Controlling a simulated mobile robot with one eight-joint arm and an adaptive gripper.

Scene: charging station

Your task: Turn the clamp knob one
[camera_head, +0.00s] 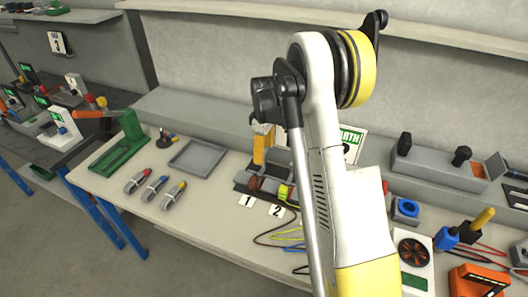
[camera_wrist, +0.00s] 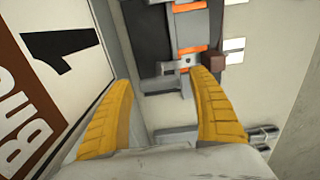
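A device with grey blocks (camera_head: 245,172) stands at the table's middle, with a brown knob (camera_head: 255,183) in front, near a white label 1 (camera_head: 247,200). I cannot tell for sure whether this is clamp knob one. A yellow-green piece (camera_head: 284,192) sits to its right, near label 2 (camera_head: 277,210). My gripper (camera_head: 262,150) shows yellow fingers above and behind the brown knob. In the wrist view, my gripper (camera_wrist: 160,82) is open, with nothing held between the fingers. A brown block-shaped part (camera_wrist: 213,58) lies just beyond the right fingertip, beside white labels (camera_wrist: 234,50).
A sign bearing a large 1 (camera_wrist: 60,50) fills the left of the wrist view, close to the left finger. A grey tray (camera_head: 196,158), several small connectors (camera_head: 155,187) and a green stand (camera_head: 118,150) lie left. Cables (camera_head: 285,235) lie in front. My arm hides part of the table.

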